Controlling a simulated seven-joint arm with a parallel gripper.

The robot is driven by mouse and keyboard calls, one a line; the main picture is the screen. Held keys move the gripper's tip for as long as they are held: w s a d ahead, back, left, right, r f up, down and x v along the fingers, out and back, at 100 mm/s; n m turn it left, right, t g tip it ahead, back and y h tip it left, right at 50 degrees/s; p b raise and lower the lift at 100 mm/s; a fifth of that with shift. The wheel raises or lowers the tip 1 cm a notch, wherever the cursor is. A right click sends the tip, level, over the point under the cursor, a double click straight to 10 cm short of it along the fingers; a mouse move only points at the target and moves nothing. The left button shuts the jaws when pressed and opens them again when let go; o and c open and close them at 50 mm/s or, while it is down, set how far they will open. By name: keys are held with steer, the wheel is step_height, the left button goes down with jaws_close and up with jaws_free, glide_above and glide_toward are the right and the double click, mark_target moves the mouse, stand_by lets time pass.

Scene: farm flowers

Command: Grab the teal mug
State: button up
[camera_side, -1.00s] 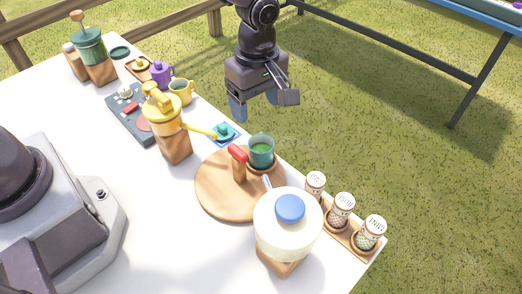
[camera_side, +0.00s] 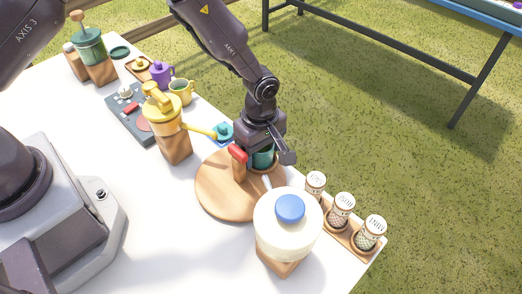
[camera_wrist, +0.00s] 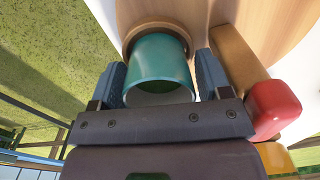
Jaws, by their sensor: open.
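The teal mug (camera_side: 264,160) stands on a round wooden board (camera_side: 222,201), mostly hidden behind my gripper (camera_side: 265,150) in the side view. In the wrist view the mug (camera_wrist: 160,62) lies between the two blue fingers of my gripper (camera_wrist: 160,85), one on each side. The fingers are open, with a small gap visible on the right; I cannot tell whether the left finger touches. The mug sits in a brown wooden ring (camera_wrist: 157,28).
A red-topped wooden handle (camera_side: 238,155) stands close to the mug's left. A white jar with a blue lid (camera_side: 288,225) is in front. Shakers (camera_side: 341,208) stand in a rack at the right. A yellow pitcher (camera_side: 163,115) is behind left, with a yellow mug (camera_side: 181,91) farther back.

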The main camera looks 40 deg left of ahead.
steer(key=shift+c, duration=0.5)
steer(key=c, duration=0.8)
steer(key=shift+o, duration=0.2)
